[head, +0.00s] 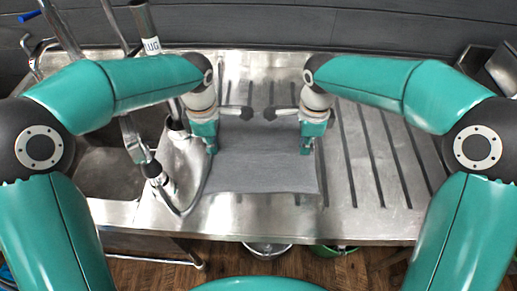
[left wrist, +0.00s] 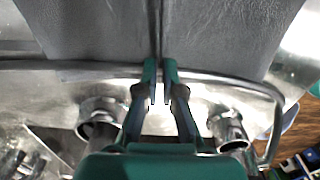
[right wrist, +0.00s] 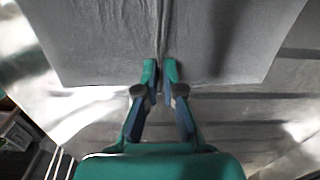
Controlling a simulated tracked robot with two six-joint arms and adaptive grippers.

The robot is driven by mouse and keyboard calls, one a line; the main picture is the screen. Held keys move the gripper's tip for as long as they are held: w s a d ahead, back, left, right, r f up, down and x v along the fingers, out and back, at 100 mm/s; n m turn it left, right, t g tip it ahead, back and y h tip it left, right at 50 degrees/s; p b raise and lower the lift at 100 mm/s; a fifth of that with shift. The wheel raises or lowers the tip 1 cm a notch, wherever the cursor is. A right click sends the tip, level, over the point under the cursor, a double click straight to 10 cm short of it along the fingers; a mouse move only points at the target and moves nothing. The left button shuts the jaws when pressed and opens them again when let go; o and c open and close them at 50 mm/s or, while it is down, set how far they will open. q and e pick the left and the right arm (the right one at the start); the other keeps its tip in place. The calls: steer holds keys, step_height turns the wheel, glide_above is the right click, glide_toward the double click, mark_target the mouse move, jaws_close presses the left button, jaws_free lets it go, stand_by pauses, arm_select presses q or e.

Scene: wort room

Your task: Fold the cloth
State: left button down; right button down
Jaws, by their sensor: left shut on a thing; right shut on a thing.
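A grey cloth (head: 262,172) lies spread on the steel drainboard, its near edge close to the counter's front. My left gripper (head: 211,150) is shut on the cloth's left edge. In the left wrist view the cloth (left wrist: 100,35) has a crease running up from the closed fingertips (left wrist: 160,70). My right gripper (head: 305,150) is shut on the cloth's right edge. In the right wrist view the cloth (right wrist: 100,40) also puckers at the closed fingertips (right wrist: 160,70). The arms hide parts of the cloth's side edges.
A sink basin (head: 105,185) with a tap and hose (head: 158,178) is left of the cloth. The ribbed drainboard (head: 375,165) is clear to the right. A metal bowl (head: 267,250) and a green container (head: 335,250) are below the front edge.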

arm_select(q)
steer(key=shift+s+f, duration=0.1)
arm_select(e)
steer(key=shift+f, duration=0.15)
